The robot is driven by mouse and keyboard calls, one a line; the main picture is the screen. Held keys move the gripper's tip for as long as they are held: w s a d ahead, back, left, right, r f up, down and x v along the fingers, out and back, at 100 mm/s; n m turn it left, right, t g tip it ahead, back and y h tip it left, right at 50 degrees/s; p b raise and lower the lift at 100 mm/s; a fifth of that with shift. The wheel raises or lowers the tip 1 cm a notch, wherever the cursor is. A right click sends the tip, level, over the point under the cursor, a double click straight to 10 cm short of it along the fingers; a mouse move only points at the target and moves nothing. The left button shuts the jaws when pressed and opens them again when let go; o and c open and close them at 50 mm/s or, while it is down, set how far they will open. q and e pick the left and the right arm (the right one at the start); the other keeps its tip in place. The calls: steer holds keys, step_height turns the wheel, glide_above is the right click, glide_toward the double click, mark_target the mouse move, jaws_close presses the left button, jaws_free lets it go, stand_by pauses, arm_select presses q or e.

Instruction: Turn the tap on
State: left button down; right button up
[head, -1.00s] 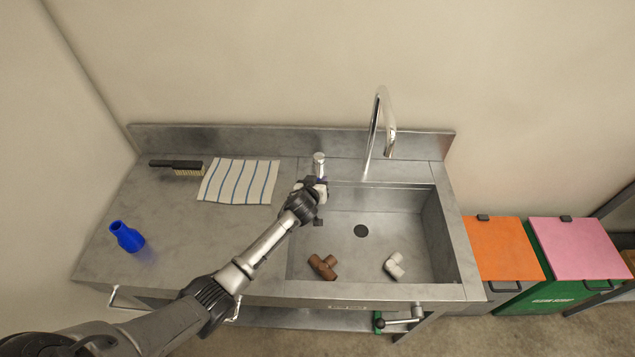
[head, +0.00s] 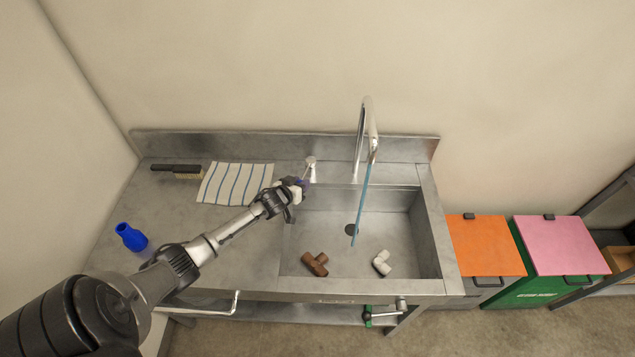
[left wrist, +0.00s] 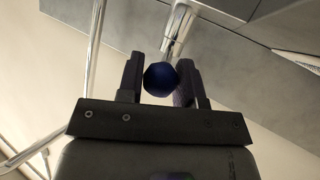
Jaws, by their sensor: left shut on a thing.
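The chrome tap spout (head: 364,140) rises behind the sink (head: 428,240). A blue stream of water (head: 362,200) runs from its tip down into the basin. The tap's short chrome valve post (head: 310,164) stands left of the spout. My left gripper (head: 301,184) is at the front of this post, shut on the tap lever. In the left wrist view, the lever's dark blue ball knob (left wrist: 161,78) sits between the two fingers. The lever's shaft is mostly hidden by the gripper in the head view. My right gripper is not in view.
A brown pipe fitting (head: 315,264) and a white one (head: 381,262) lie in the sink. A striped cloth (head: 235,184), a brush (head: 178,170) and a blue reducer-like piece (head: 131,237) lie on the left counter. Orange-lidded (head: 485,245) and pink-lidded (head: 562,245) bins stand right.

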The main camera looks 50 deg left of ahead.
arm_select(q)
steer(key=shift+f, duration=0.1)
steer(key=c, duration=0.8)
jaws_free()
steer(key=shift+s, duration=0.1)
steer(key=shift+p+v, duration=0.85)
steer(key=shift+v, duration=6.05)
